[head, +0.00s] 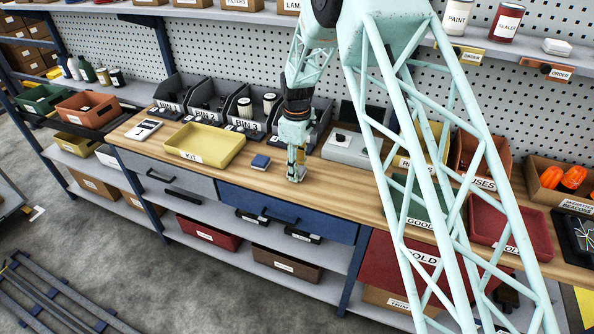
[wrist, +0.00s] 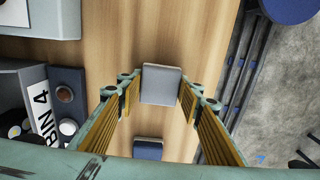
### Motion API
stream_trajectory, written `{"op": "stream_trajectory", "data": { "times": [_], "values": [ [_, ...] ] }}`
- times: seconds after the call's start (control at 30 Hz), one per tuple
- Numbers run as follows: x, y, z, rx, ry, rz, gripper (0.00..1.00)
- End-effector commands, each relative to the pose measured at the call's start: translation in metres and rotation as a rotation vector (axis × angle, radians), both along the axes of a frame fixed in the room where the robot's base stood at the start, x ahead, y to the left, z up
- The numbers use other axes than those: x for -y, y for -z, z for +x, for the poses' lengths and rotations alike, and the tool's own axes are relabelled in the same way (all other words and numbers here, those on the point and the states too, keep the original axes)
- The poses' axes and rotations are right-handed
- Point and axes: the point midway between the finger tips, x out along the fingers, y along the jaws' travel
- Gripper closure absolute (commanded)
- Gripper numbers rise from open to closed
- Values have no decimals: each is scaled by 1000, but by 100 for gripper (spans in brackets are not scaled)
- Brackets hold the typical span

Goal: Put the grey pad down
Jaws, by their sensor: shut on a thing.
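My gripper (head: 297,174) points down at the wooden worktop, right of the blue pad, and is shut on the grey pad. In the wrist view the grey pad (wrist: 161,84) sits between the two yellow-lined fingertips (wrist: 160,92). In the head view the pad is mostly hidden by the fingers. It is very low over the worktop, and I cannot tell whether it touches. A blue pad (head: 261,161) lies flat on the worktop; it also shows in the wrist view (wrist: 148,150).
A yellow KIT tray (head: 206,145) stands to the left on the worktop (head: 262,182). Grey part bins (head: 243,105) line the back. A pale grey box (head: 346,150) stands behind right of the gripper. Bare wood surrounds the gripper; the front edge is close.

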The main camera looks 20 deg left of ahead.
Motion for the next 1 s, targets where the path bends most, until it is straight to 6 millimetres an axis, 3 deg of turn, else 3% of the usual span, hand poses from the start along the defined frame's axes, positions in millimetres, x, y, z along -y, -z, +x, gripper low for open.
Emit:
{"op": "stream_trajectory", "data": {
  "times": [0.57, 0.6, 0.7, 1.0],
  "values": [
    [0, 8, 0, 0, 0, 0, 80],
    [0, 8, 0, 0, 0, 0, 64],
    [0, 8, 0, 0, 0, 0, 55],
    [0, 7, 0, 0, 0, 0, 53]
  ]
}}
